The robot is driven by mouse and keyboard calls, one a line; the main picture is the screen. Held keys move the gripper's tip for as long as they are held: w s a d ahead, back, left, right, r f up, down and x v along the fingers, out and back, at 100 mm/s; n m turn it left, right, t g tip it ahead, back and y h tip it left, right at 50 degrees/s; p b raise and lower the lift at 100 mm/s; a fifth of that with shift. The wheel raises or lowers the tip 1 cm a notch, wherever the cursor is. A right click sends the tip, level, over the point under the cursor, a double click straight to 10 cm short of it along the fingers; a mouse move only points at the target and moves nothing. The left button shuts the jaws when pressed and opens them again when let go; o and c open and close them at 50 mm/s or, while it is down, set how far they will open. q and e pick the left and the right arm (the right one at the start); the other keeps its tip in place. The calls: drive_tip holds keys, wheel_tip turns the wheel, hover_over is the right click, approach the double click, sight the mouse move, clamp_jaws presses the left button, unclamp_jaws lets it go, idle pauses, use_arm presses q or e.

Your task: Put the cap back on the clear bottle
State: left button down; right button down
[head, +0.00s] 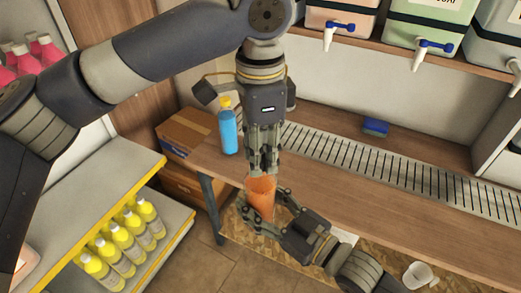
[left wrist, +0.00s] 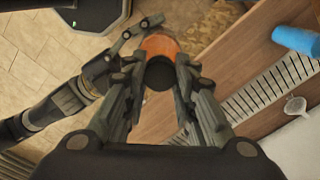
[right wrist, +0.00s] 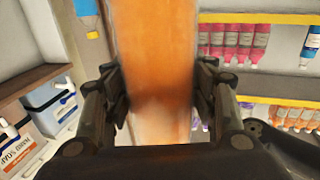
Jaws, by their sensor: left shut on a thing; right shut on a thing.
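The clear bottle (head: 262,190), filled with orange liquid, is held upright off the bench's front edge in the head view. My right gripper (head: 262,215) is shut around its lower part; its orange body (right wrist: 158,60) fills the middle of the right wrist view. My left gripper (head: 262,168) points straight down just above the bottle's top. In the left wrist view it is shut on a dark round cap (left wrist: 159,75), with the orange bottle (left wrist: 158,46) right behind it. The fingers hide the bottle's mouth, so I cannot tell whether cap and neck touch.
A blue bottle with a yellow cap (head: 229,128) stands on the bench (head: 390,215) near my left gripper. A blue sponge (head: 376,127) lies behind the slotted drain (head: 340,150). A white funnel-like thing (head: 418,274) is at front right. Yellow bottles (head: 120,240) fill the left shelf.

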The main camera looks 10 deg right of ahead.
use_arm(q)
drive_tip(key=c, duration=1.3)
unclamp_jaws()
drive_tip(key=shift+r, duration=0.15)
drive_tip(key=shift+r, duration=2.15)
drive_tip(key=shift+r, duration=0.1)
wheel_tip(320, 180, up, 3)
drive_tip(key=n, duration=0.5)
drive_tip(key=shift+r+n, duration=0.15)
drive_tip(key=shift+n, duration=0.15)
